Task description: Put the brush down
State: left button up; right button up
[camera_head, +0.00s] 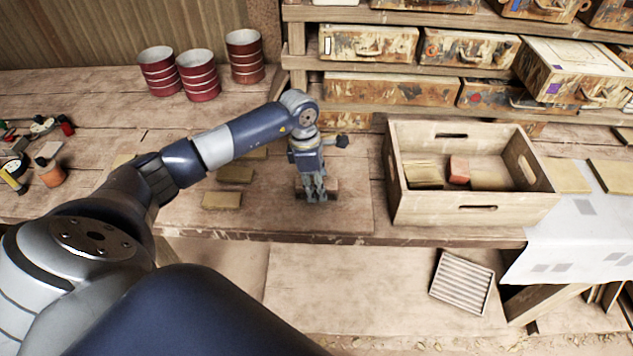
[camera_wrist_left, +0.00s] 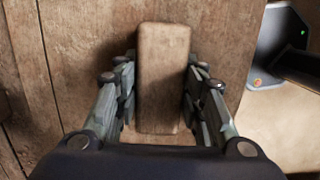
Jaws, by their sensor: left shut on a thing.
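My left gripper (camera_head: 314,192) points down over the wooden bench near its front edge. It is shut on the brush (camera_wrist_left: 162,78), which shows from above as a plain brown oblong block between the two fingers (camera_wrist_left: 160,100). In the head view only small reddish-brown ends of the brush (camera_head: 332,185) show beside the fingers. Its underside is hidden, and I cannot tell whether it touches the bench top. My right gripper is in neither view.
A wooden crate (camera_head: 475,215) with several blocks stands just right of the gripper. Flat tan tiles (camera_head: 222,200) lie to its left. Red tins (camera_head: 245,57) stand at the back left. A ridged tray (camera_head: 462,283) lies below the bench (camera_head: 345,235). White paper (camera_head: 580,235) covers the right end.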

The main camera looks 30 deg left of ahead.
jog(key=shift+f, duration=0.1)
pick_arm(q)
jog(key=shift+f, duration=0.2)
jog(key=o, duration=0.8)
jog(key=shift+r, duration=0.1)
jog(key=shift+o, duration=0.6)
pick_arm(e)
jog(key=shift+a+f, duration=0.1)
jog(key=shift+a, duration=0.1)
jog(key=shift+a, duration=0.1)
pick_arm(q)
jog(key=shift+r, duration=0.4)
jog(key=r+b, duration=0.1)
jog(key=r, duration=0.2)
jog(key=a+r+b, duration=0.1)
jog(key=r, duration=0.3)
jog(key=s+r+b, duration=0.1)
jog(key=r, duration=0.2)
jog(key=shift+a+r, duration=0.15)
jog(key=shift+r, duration=0.1)
jog(key=shift+a+r, duration=0.1)
jog(key=shift+r, duration=0.35)
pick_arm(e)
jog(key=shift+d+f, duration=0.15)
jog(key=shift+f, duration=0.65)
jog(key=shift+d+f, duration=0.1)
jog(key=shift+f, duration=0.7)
